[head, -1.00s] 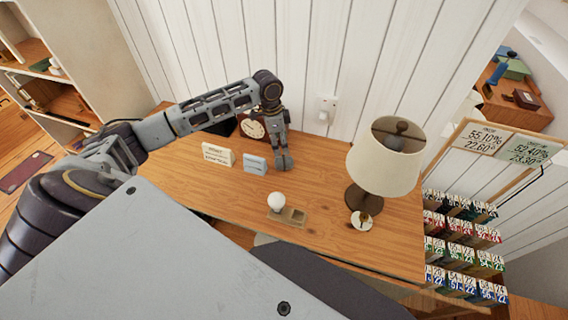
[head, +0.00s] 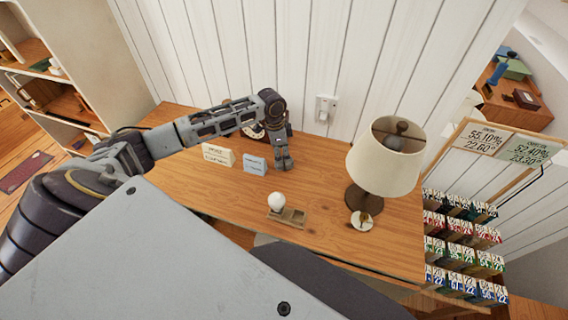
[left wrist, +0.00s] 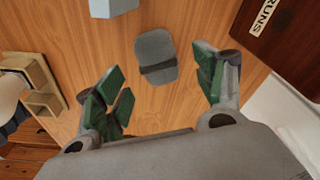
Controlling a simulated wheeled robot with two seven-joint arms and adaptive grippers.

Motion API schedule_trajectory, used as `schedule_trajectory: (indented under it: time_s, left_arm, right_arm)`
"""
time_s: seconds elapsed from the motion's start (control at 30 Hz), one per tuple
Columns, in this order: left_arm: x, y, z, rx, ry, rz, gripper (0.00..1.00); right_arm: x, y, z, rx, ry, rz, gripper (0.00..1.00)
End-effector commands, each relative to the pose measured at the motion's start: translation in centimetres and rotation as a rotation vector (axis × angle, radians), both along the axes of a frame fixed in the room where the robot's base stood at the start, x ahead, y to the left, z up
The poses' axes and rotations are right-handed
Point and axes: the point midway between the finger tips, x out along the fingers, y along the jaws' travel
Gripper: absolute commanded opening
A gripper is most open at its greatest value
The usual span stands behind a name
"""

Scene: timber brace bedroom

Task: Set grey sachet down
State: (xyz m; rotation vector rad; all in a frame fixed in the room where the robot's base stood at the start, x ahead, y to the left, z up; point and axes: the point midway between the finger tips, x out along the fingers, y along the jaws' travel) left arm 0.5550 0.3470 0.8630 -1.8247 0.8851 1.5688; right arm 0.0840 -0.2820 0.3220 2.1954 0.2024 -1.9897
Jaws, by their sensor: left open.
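The grey sachet (left wrist: 155,57) lies flat on the wooden desk in the left wrist view, just beyond and between the spread fingers. My left gripper (left wrist: 160,88) is open, with green pads on its fingers, and nothing is clamped between them. In the head view my left gripper (head: 284,163) points down at the desk (head: 330,215), to the right of a blue card (head: 255,164). I cannot make out the sachet in the head view. My right gripper is in neither current view.
A cream card (head: 218,156) stands left of the blue card, and a clock (head: 250,131) is partly hidden behind my arm. A lamp (head: 384,158), a small tray (head: 293,217) with a white ball (head: 276,201) and a small white disc (head: 361,221) stand to the right.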

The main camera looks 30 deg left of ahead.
Motion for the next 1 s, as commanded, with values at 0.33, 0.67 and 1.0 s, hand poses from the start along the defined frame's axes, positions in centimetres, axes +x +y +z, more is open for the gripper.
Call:
schedule_trajectory:
  time_s: [0.33,0.67,1.0]
  left_arm:
    - [0.1,-0.5,-3.6,-0.001,0.002,0.0,0.7]
    - [0.1,-0.6,-4.7,0.001,0.001,-0.001,0.7]
    - [0.2,-0.6,-4.6,0.001,0.001,-0.001,0.66]
  right_arm:
    - [0.0,0.0,0.2,0.0,0.0,0.0,0.4]
    - [0.0,0.0,0.2,0.001,0.0,0.0,0.4]
    - [0.0,0.2,0.2,0.002,0.0,0.0,0.4]
